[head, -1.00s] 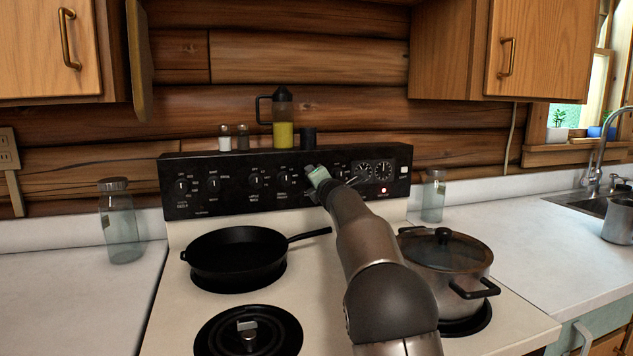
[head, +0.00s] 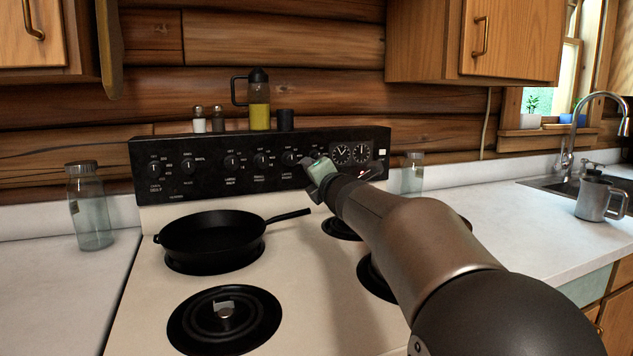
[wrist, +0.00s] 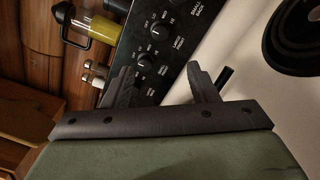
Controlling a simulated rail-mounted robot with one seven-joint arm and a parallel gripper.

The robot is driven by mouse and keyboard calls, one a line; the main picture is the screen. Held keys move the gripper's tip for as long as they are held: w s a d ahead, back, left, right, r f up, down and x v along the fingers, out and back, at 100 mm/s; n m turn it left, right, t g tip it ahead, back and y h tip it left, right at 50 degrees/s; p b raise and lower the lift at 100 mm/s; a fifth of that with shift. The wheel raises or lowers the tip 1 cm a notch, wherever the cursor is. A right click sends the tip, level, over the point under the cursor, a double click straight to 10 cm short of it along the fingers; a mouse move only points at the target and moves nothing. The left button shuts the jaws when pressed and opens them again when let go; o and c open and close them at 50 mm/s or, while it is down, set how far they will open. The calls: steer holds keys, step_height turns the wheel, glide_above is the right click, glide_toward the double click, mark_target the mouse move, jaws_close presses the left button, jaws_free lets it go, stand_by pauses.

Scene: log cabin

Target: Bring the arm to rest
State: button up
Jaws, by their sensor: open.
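My gripper (head: 318,178) is at the end of my arm, over the back of the stove in front of the black control panel (head: 230,165). In the wrist view, the two dark fingers of my gripper (wrist: 165,82) stand wide apart with nothing between them. Panel knobs (wrist: 150,60) show behind the fingers. My arm reaches in from the lower right of the head view and covers much of the stove's right side.
A black skillet (head: 212,238) stands on the back left burner, its handle pointing right toward my gripper. The front left burner (head: 224,318) holds a small metal object. A glass jar (head: 90,210) stands left; a metal mug (head: 597,198) stands right by the sink.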

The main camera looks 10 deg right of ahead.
steer(key=shift+s, duration=0.4)
steer(key=s+f+m+g+h+p, duration=0.1)
steer(key=s+f+m+g+p, duration=0.2)
steer(key=s+m+p, duration=0.3)
steer(key=s+f+m+g+h+p, duration=0.1)
steer(key=s+f+m+g+p, duration=0.2)
steer(key=s, duration=0.8)
steer(key=s+f+m+g+h+p, duration=0.1)
steer(key=s+f+m+g+p, duration=0.3)
steer(key=m, duration=0.7)
steer(key=shift+s+d+f+g+h+p, duration=0.15)
steer(key=shift+s+g+p, duration=0.35)
steer(key=shift+s+p, duration=0.75)
steer(key=shift+s+d+r+g+h+p, duration=0.15)
steer(key=shift+s+g+p, duration=0.35)
steer(key=shift+s+p, duration=0.65)
steer(key=s+a+f+m+g+p, duration=0.1)
steer(key=s+a+m+g+p, duration=0.1)
steer(key=s, duration=0.6)
steer(key=s+a+f+m+g+y+p, duration=0.1)
steer(key=s+a+f+m+g+p, duration=0.1)
steer(key=s, duration=0.5)
steer(key=shift+s+m+g+y, duration=0.35)
steer(key=shift+m+g, duration=0.25)
steer(key=shift+g, duration=0.1)
